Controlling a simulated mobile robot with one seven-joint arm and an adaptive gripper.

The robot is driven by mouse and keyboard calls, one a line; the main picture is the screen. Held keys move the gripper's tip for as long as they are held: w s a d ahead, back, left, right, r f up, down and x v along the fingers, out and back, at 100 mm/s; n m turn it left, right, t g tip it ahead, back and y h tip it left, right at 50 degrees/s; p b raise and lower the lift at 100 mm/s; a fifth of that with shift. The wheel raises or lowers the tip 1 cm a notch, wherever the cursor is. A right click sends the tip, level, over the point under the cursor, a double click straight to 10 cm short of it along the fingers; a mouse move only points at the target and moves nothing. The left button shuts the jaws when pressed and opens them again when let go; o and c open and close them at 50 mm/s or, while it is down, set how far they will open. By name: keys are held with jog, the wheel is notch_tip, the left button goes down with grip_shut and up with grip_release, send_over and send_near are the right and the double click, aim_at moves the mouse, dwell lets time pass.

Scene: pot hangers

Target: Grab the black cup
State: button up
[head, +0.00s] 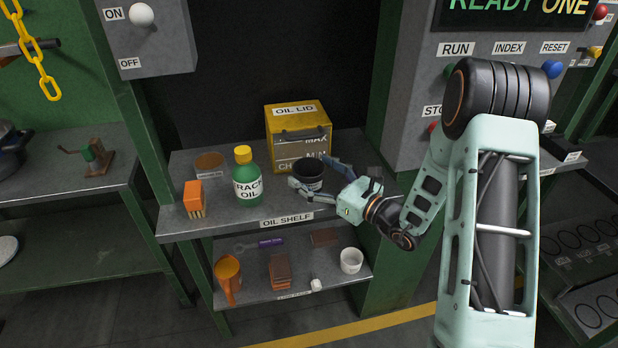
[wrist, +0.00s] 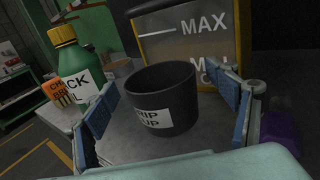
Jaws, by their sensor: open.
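The black cup (head: 307,175) stands upright on the oil shelf, in front of the yellow oil lid box. In the wrist view the black cup (wrist: 162,97) shows a white label reading partly "RIP" and "UP". My gripper (head: 316,180) is open, with one finger on each side of the cup. In the wrist view my gripper's blue finger pads (wrist: 165,112) flank the cup, with visible gaps to it. The cup's far side is hidden.
A green oil bottle (head: 247,178) stands left of the cup, with an orange brush (head: 194,198) farther left. The yellow box (head: 299,130) is close behind. A lower shelf holds an orange jug (head: 229,277) and a white cup (head: 351,261). A control panel (head: 412,112) rises at right.

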jog(key=shift+w+a, duration=0.45)
jog(key=c, duration=1.2)
jog(key=shift+c, duration=0.2)
jog(key=shift+r, duration=0.15)
